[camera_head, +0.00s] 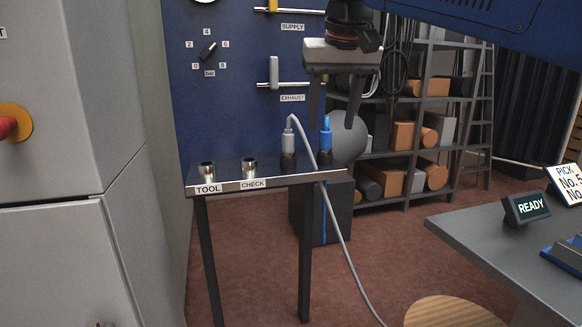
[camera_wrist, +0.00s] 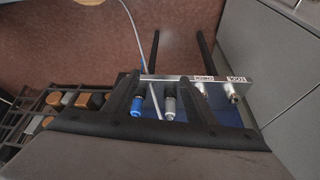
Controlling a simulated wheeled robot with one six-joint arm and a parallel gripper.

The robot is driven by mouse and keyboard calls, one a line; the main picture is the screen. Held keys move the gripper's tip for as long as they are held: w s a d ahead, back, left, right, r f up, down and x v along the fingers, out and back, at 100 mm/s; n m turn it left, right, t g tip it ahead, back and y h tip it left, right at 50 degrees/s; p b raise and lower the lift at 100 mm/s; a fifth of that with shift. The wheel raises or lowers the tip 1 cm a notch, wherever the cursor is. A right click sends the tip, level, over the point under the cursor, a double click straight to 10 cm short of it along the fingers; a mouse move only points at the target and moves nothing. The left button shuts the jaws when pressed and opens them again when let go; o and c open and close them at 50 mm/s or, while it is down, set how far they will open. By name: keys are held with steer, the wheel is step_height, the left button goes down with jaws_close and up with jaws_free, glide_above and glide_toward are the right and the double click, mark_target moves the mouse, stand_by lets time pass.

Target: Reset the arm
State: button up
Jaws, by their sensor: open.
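My gripper (camera_head: 334,100) hangs in the upper middle of the head view, its two dark fingers spread and pointing down. It is open with nothing between the fingers. In the head view it appears in front of the blue panel, above the right end of a small shelf (camera_head: 228,184). In the wrist view the open fingers (camera_wrist: 155,95) reach up from the bottom, with a blue plug (camera_wrist: 137,106) and a grey plug (camera_wrist: 169,106) visible between them. The same blue plug (camera_head: 325,140) and grey plug (camera_head: 288,143) stand upright on the shelf in the head view.
Two empty metal sockets, labelled TOOL (camera_head: 207,170) and CHECK (camera_head: 249,168), are on the shelf. A grey hose (camera_head: 336,221) runs down to the floor. A grey desk (camera_head: 480,225) with a READY display (camera_head: 526,208) stands right. A stocked rack (camera_head: 408,130) is behind.

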steer(key=s+d+f, duration=0.5)
steer(key=d+f, duration=0.2)
steer(key=f, duration=0.1)
steer(key=s+d+f, duration=0.4)
steer(key=d+f, duration=0.3)
steer(key=f, duration=0.2)
steer(key=s+d+f, duration=0.3)
steer(key=s+f, duration=0.3)
steer(key=f, duration=0.4)
steer(key=s+d+f+m, duration=0.1)
steer(key=s+d+f, duration=0.2)
steer(key=s+f, duration=0.3)
step_height(320, 180, down, 4)
steer(key=shift+s+d+r, duration=0.1)
steer(key=shift+s+d, duration=0.3)
